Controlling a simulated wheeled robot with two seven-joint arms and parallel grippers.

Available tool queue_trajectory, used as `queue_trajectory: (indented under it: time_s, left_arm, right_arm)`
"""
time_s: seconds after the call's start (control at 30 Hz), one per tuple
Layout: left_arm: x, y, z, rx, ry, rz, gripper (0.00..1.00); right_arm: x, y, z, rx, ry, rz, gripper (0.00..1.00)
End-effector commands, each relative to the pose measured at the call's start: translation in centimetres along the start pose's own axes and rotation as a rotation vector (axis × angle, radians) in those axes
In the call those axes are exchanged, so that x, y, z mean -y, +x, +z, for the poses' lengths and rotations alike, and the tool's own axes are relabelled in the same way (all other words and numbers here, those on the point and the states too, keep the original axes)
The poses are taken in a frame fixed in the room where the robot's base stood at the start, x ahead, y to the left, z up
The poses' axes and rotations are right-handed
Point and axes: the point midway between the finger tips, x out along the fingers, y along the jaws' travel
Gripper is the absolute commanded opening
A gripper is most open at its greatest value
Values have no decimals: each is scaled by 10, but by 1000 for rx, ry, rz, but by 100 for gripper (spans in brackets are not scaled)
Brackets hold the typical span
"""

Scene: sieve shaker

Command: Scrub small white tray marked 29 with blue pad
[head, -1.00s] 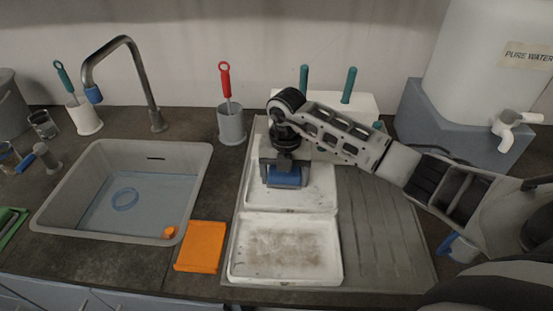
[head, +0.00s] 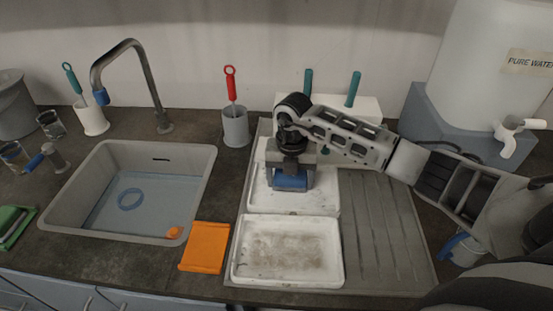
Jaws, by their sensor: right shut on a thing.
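My right gripper (head: 291,170) reaches in from the right and is shut on the blue pad (head: 290,182). It holds the pad down in the back white tray (head: 322,202) on the drainboard; whether the pad touches the tray floor is hard to tell. A second white tray (head: 338,281) lies directly in front, with a brown smudged stain across its floor. No number 29 is legible on either tray. The gripper and arm hide much of the back tray. My left gripper is not in view.
An orange pad (head: 205,247) lies between the sink (head: 200,165) and the trays. A grey holder with a red-handled brush (head: 235,128) and a white block with teal handles (head: 368,108) stand behind. The ribbed drainboard (head: 390,240) right of the trays is clear.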

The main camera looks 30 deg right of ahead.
Motion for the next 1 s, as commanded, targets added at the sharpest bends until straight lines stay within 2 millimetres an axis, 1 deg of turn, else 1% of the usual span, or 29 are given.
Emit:
queue_trajectory:
  time_s: [0.17, 0.27, 0.3, 0.37, 0.73, 0.8, 1.0]
  left_arm:
    - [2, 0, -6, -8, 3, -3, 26]
    - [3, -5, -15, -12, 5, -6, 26]
    - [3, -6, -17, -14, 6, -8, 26]
    - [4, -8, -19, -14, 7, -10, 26]
    - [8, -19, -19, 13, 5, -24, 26]
    - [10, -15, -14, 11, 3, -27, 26]
    - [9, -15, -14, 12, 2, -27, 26]
  right_arm:
    - [-9, -1, -6, 0, 7, 2, 58]
    - [-9, -13, -5, 2, 9, 3, 58]
    - [-8, -24, -5, 4, 7, 3, 58]
    - [-8, -28, -6, 0, 9, 0, 58]
    - [-7, -62, -6, 2, 9, 1, 58]
    - [-8, -64, -6, 2, 8, 2, 58]
    - [-10, -79, -6, 2, 5, 1, 58]
